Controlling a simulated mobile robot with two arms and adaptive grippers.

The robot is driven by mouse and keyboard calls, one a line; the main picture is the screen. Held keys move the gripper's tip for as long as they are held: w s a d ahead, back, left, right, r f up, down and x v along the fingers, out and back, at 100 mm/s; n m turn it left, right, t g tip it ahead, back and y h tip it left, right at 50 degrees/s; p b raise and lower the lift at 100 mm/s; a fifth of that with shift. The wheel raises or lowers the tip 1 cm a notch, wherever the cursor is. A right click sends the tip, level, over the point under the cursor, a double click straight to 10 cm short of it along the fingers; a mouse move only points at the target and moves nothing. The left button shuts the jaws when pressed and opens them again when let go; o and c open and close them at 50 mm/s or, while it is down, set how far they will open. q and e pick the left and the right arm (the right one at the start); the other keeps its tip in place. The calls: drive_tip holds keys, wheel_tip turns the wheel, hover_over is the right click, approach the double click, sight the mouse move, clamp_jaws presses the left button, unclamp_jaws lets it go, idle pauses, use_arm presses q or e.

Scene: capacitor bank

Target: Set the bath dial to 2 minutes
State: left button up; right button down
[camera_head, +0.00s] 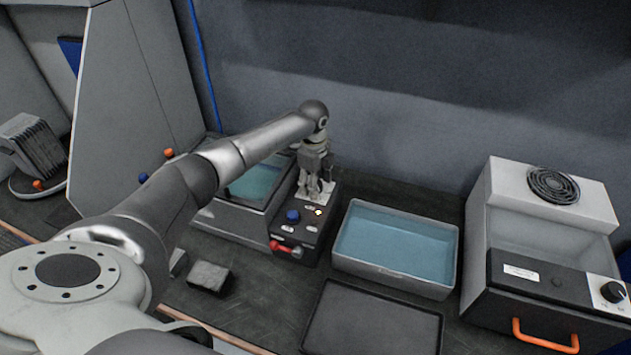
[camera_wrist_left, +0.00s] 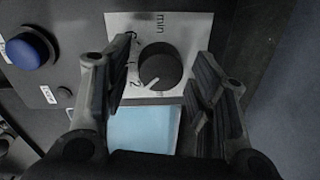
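The bath dial (camera_wrist_left: 160,66) is a round black knob on a light plate marked "min". Its white pointer line aims toward the lower left of the left wrist view; the nearby scale numbers are partly hidden by a finger. My left gripper (camera_wrist_left: 164,52) is open, with one finger on each side of the dial in that view and gaps visible between fingers and knob. In the head view my left gripper (camera_head: 316,188) points down over the control box (camera_head: 302,235) beside the bath (camera_head: 255,185), and hides the dial there. My right gripper is not in view.
To the right are a tray of blue liquid (camera_head: 345,262), a black tray (camera_head: 370,325) and a grey machine with a knob (camera_head: 612,292). A grey block (camera_head: 208,276) lies in front.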

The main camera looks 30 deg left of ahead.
use_arm(q)
wheel_tip(320, 180, up, 12)
drive_tip(key=shift+s, duration=0.4)
idle(0.3)
idle(0.5)
